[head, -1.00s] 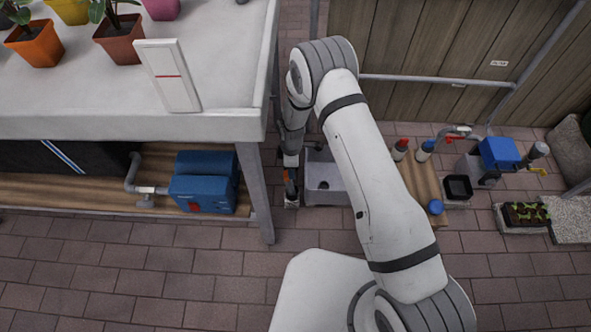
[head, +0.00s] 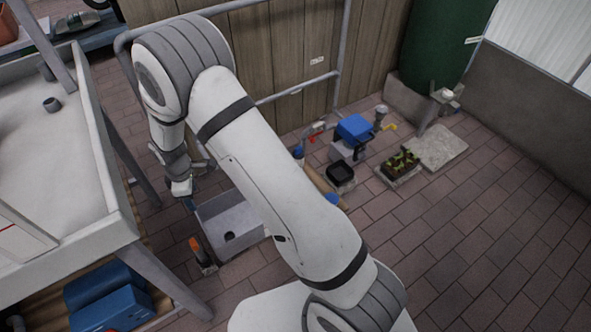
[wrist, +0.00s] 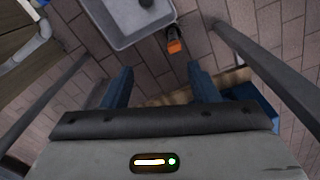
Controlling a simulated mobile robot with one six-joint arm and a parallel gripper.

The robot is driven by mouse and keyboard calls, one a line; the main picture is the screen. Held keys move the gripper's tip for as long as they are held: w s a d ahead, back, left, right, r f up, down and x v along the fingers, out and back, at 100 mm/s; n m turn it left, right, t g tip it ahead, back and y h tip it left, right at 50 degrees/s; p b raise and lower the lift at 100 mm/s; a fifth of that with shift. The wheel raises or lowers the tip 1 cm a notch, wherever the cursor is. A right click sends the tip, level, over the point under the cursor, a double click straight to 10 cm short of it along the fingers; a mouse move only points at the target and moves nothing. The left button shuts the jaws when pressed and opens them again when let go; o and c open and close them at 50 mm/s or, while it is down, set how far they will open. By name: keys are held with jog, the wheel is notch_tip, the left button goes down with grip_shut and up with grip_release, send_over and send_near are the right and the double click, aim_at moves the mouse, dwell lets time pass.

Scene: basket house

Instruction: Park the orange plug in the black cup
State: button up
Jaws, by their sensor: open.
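The orange plug (head: 196,244) is on the floor beside the near left side of the grey basin, with a dark lower part. It also shows in the wrist view (wrist: 175,46), beyond my fingertips. My gripper (head: 181,188) hangs above and behind the basin's left side, apart from the plug. In the wrist view its blue fingers (wrist: 160,82) are spread, with nothing between them. A small round black thing (head: 230,236) lies in the basin; I cannot tell whether it is the black cup or a drain. A black square container (head: 340,173) stands farther right.
The grey basin (head: 215,211) stands on the brick floor. A planting table (head: 75,160) with a small dark cup (head: 52,104) is at left, with a blue box (head: 107,298) below. A blue-topped box (head: 354,128) and seedling tray (head: 400,165) stand right. The right floor is open.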

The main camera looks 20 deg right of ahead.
jog(key=s+d+r+m, duration=0.3)
jog(key=d+r+m, duration=0.1)
jog(key=d+r, duration=0.4)
jog(key=s+d+r+m, duration=0.4)
jog(key=d+r, duration=0.2)
jog(key=r, duration=0.4)
jog(key=s+d+r+m, duration=0.4)
jog(key=s+d, duration=0.1)
jog(key=s, duration=0.2)
jog(key=s+d+r+m+t, duration=0.1)
jog(key=s+d+r+m, duration=0.2)
jog(key=s+d, duration=0.3)
jog(key=shift+s+r+m, duration=0.35)
jog(key=shift+s+m, duration=0.25)
jog(key=shift+s, duration=0.2)
jog(key=shift+s, duration=0.1)
jog(key=shift+c, duration=0.5)
